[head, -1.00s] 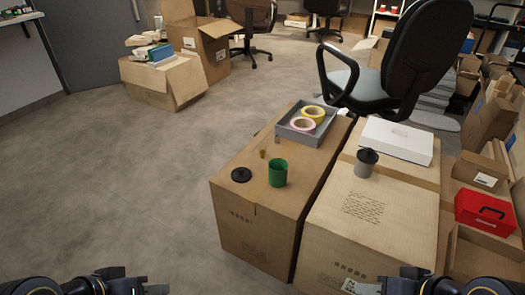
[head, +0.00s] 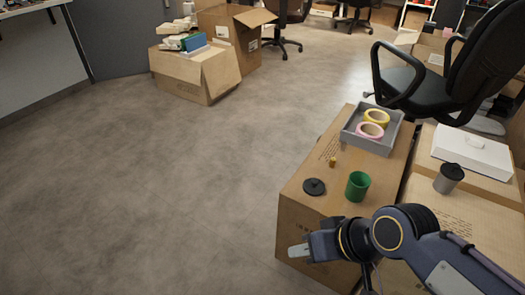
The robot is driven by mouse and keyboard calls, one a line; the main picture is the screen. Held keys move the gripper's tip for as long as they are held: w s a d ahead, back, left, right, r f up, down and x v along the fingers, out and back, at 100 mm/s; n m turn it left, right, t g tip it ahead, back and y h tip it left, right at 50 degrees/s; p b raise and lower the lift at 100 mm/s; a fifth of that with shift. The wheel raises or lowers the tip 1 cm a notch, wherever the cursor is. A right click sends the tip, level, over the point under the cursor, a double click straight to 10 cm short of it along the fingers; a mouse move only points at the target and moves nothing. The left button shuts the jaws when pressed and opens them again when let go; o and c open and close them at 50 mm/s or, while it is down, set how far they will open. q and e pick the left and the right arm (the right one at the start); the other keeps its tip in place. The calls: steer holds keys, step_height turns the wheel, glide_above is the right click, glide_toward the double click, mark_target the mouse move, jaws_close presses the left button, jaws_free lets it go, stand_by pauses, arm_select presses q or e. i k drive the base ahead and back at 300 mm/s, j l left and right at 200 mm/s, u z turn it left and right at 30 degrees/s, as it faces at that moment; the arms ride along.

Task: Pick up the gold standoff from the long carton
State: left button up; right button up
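The gold standoff (head: 332,161) is small and stands on top of the long carton (head: 302,224), behind the black lid and left of the green cup. My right gripper (head: 298,250) reaches in from the lower right. In the picture it overlaps the front of the long carton, nearer to me than the standoff and apart from it. Its pale fingertips point left and show side-on, so I cannot tell whether they are open or shut. No standoff shows at the fingertips. My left gripper is out of view.
A black lid (head: 314,187), a green cup (head: 357,186) and a grey tray (head: 352,138) with tape rolls share the carton's top. The neighbouring carton (head: 421,187) holds a grey cup (head: 448,179) and a white box (head: 471,155). Floor to the left is clear.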

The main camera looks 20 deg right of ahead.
mark_target(332, 162)
steer(key=i+j+u, duration=0.45)
steer(key=i+u, duration=0.15)
steer(key=i, duration=0.2)
steer(key=i+z, duration=0.55)
steer(key=z, duration=0.2)
steer(key=i+z, duration=0.35)
steer(key=i+l+z, duration=0.15)
steer(key=z, duration=0.3)
steer(key=i+z, duration=0.3)
steer(key=z, duration=0.15)
steer(key=i+z, duration=0.25)
steer(key=z, duration=0.25)
steer(key=i+j+z, duration=0.15)
steer(key=z, duration=0.3)
steer(key=i, duration=0.1)
